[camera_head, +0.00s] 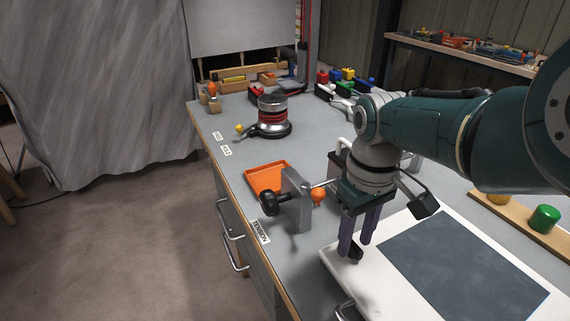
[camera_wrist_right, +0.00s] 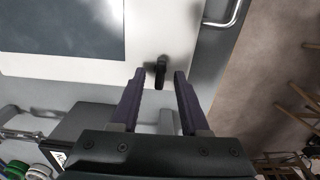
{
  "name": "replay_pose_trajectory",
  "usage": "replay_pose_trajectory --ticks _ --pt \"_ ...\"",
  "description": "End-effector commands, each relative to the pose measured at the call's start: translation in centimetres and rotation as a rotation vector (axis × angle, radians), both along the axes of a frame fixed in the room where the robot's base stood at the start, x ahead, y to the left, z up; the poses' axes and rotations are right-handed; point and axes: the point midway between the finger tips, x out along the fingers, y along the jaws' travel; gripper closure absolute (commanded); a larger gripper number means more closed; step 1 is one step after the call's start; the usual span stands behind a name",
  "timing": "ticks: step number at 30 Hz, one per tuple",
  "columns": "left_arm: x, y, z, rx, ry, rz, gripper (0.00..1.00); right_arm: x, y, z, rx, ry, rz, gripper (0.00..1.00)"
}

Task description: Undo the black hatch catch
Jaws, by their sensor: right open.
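The black hatch catch (camera_head: 356,252) is a small dark lever at the corner of the white hatch (camera_head: 345,265), which has a dark window panel (camera_head: 465,265). In the right wrist view the catch (camera_wrist_right: 160,73) stands between the two purple fingertips, with a gap on each side. My right gripper (camera_head: 353,246) points down over the hatch corner, open, its fingers around the catch without visibly gripping it; it also shows in the right wrist view (camera_wrist_right: 159,76). In the head view the fingers partly hide the catch. My left gripper is in neither view.
Left of my right gripper, a grey bracket (camera_head: 298,207) carries a black-knobbed crank (camera_head: 271,201) beside an orange tray (camera_head: 268,177). A winch (camera_head: 272,117) stands farther back on the bench. A green cap (camera_head: 544,217) sits on a wooden board at right. A metal handle (camera_wrist_right: 223,14) is near the hatch edge.

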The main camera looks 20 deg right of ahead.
Motion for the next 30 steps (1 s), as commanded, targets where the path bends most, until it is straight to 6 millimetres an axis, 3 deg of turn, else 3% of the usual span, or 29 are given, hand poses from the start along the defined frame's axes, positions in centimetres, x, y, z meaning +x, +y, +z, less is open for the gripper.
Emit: replay_pose_trajectory --ticks 9,15,30 --pt "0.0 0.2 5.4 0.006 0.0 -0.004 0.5 0.0 0.0 6.6 0.0 -0.002 0.0 0.55" --pt "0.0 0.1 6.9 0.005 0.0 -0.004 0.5 0.0 0.0 9.1 -0.001 -0.002 0.001 0.55" --pt "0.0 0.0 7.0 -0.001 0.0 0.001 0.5 0.0 0.0 9.6 0.0 0.0 0.001 0.55"
